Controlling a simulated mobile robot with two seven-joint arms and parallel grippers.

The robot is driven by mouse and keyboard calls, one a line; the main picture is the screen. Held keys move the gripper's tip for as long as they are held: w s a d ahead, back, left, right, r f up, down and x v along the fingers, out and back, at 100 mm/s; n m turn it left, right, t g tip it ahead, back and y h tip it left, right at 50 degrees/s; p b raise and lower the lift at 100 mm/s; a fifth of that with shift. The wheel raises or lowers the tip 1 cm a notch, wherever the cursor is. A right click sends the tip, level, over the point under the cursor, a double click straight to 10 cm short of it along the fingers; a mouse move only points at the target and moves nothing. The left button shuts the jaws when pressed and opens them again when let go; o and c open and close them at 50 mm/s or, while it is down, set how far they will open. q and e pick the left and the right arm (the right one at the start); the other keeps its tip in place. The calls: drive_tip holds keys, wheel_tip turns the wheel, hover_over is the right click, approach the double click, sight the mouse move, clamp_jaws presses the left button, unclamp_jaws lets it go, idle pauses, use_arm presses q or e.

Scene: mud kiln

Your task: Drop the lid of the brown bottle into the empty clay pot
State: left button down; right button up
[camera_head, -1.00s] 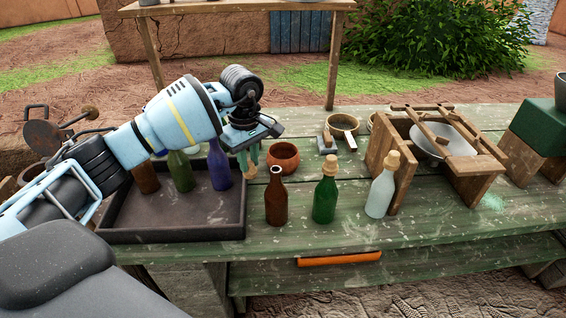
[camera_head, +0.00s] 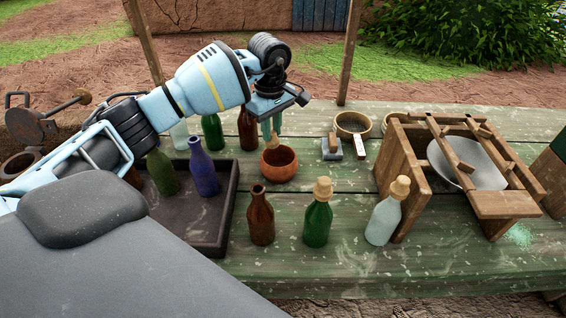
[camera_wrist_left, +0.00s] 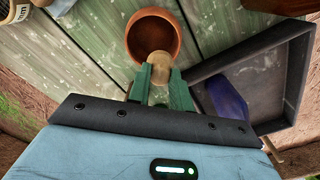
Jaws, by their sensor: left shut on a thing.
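The clay pot (camera_head: 279,165) is a small round orange-brown bowl on the green table, and its dark inside looks empty in the left wrist view (camera_wrist_left: 152,37). My left gripper (camera_head: 271,131) is shut on the tan cork lid (camera_wrist_left: 159,63). The lid also shows in the head view (camera_head: 272,142), at the pot's mouth on its left side. It overlaps the pot's near rim in the left wrist view; the exact height is hard to tell. The brown bottle (camera_head: 261,217) stands upright in front of the pot with its neck open. My right gripper is not in view.
A green bottle (camera_head: 317,220) and a pale bottle (camera_head: 383,216), both corked, stand to the right. A dark tray (camera_head: 221,226) with several bottles lies to the left. A wooden frame with a bowl (camera_head: 484,165) stands at right. Small tools lie beside the pot.

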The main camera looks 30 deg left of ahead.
sight(272, 147)
use_arm(q)
drive_tip(key=shift+s+f, duration=0.15)
drive_tip(key=shift+s, duration=0.1)
drive_tip(key=shift+f, duration=0.35)
wheel_tip(272, 147, down, 5)
drive_tip(key=shift+w+f+b, duration=0.1)
drive_tip(key=shift+w+b, duration=0.05)
drive_tip(key=shift+b, duration=1.1)
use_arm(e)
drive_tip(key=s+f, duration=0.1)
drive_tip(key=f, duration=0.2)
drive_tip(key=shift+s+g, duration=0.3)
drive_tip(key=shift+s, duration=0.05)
use_arm(q)
drive_tip(key=c, duration=1.2)
unclamp_jaws()
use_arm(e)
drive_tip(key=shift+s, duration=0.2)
use_arm(q)
drive_tip(key=shift+r, duration=0.2)
